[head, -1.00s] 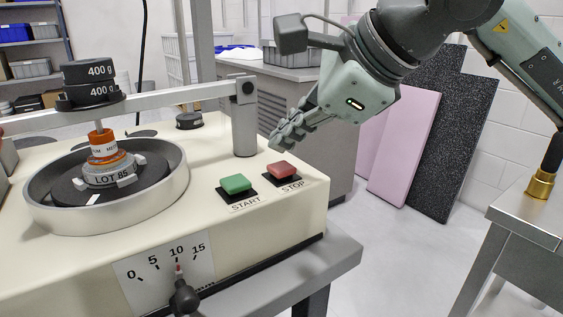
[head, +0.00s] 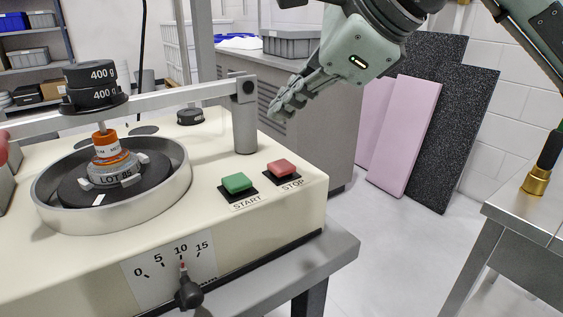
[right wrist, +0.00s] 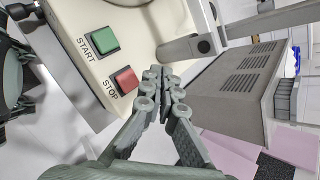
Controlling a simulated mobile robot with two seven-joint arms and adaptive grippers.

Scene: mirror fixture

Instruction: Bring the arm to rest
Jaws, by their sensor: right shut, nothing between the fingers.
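My right gripper (head: 280,108) is shut and empty. In the head view it hangs in the air above and behind the red STOP button (head: 283,167), apart from it, just right of the machine's upright post. In the right wrist view the gripper (right wrist: 162,72) shows with its fingertips together, beside the STOP button (right wrist: 125,79) and the green START button (right wrist: 104,41). The polishing machine (head: 270,225) carries a round pan (head: 175,205) with a fixture labelled LOT 85 (head: 116,172) under two 400 g weights (head: 92,85).
A lever arm (head: 185,93) runs across the machine to its post (head: 245,125). A knob (head: 188,293) sits below the scale. A steel table (head: 530,205) with a brass-based object (head: 537,180) stands at right. Pink (head: 410,135) and black (head: 455,130) panels lean on the wall. The floor between is clear.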

